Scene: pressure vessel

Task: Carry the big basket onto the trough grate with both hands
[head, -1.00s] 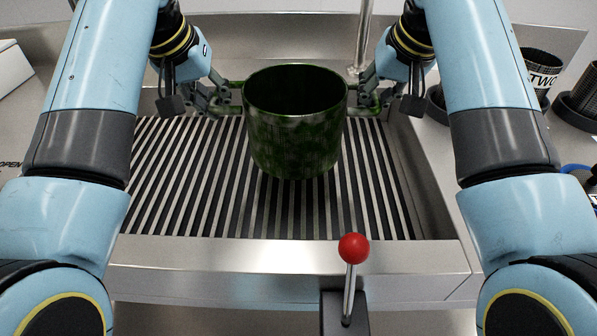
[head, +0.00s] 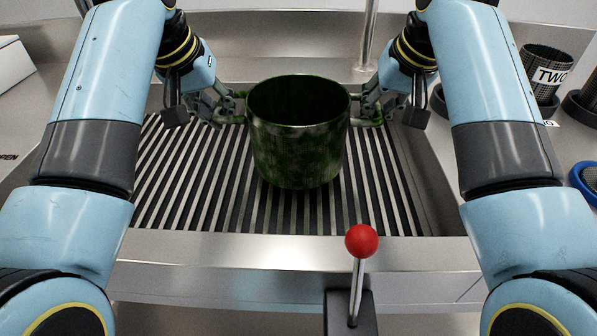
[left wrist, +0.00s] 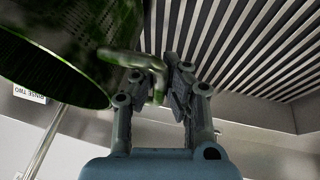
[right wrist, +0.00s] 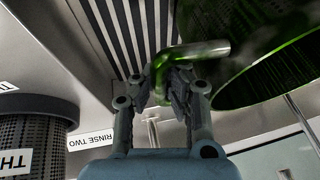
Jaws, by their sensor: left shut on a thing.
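The big basket (head: 298,140) is a dark green, stained, round mesh vessel with a side handle on each side. It stands upright over the trough grate (head: 190,185), a slatted metal surface. I cannot tell whether its bottom touches the slats. My left gripper (head: 235,108) is shut on its left handle, which shows between the fingers in the left wrist view (left wrist: 157,80). My right gripper (head: 368,112) is closed around the right handle, seen in the right wrist view (right wrist: 165,75). The slats behind the basket are hidden.
A red-knobbed lever (head: 361,241) stands in front of the trough's near rim (head: 230,250). Dark mesh baskets, one labelled TWO (head: 545,75), stand on the right counter, with a blue ring (head: 585,180) nearer. A metal pole (head: 368,35) rises behind the trough. Slats left and right of the basket are bare.

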